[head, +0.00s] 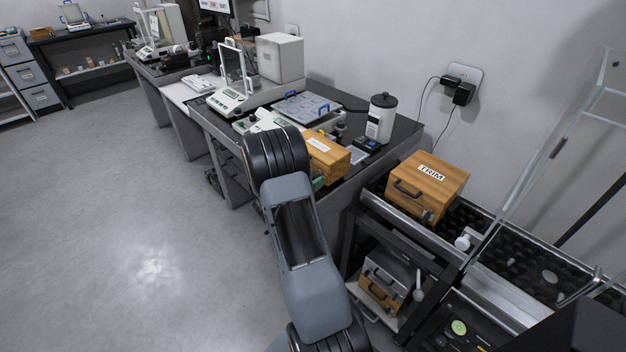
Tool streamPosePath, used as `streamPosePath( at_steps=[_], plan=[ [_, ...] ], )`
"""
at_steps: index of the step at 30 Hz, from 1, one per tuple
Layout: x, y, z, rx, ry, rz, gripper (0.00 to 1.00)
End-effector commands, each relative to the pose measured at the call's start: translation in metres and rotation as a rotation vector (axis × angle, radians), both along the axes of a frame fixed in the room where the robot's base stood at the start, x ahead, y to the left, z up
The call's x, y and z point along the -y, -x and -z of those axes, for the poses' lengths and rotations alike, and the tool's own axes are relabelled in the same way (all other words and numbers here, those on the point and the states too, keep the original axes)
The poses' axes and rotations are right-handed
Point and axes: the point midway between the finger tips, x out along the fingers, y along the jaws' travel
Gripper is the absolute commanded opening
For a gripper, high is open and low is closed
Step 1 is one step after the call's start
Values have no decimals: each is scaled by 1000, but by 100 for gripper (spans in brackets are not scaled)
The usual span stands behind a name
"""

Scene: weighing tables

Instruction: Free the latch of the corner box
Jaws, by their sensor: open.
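A wooden box labelled TRIM (441,184) sits on the dark stand at the right, near the wall. Its front has a dark handle (407,188) and a small metal latch (427,215); the latch's state is too small to tell. A second wooden box (327,158) with a white label sits at the near end of the weighing table, partly behind my arm. Its front and any latch are mostly hidden. I cannot tell from labels which is the corner box. My arm reaches up toward the second box; my gripper is not visible, apparently hidden behind the arm.
A clear-panelled frame rises at right. The floor (130,230) at left is free.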

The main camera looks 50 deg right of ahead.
Motion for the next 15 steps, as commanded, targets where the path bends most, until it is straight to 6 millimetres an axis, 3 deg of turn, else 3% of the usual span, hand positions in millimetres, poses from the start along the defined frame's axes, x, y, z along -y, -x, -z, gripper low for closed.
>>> streamPosePath(
  at_steps=[3,15],
  plan=[
    [0,0,0,0,0,0,38],
    [0,0,0,0,0,0,0]
  ],
)
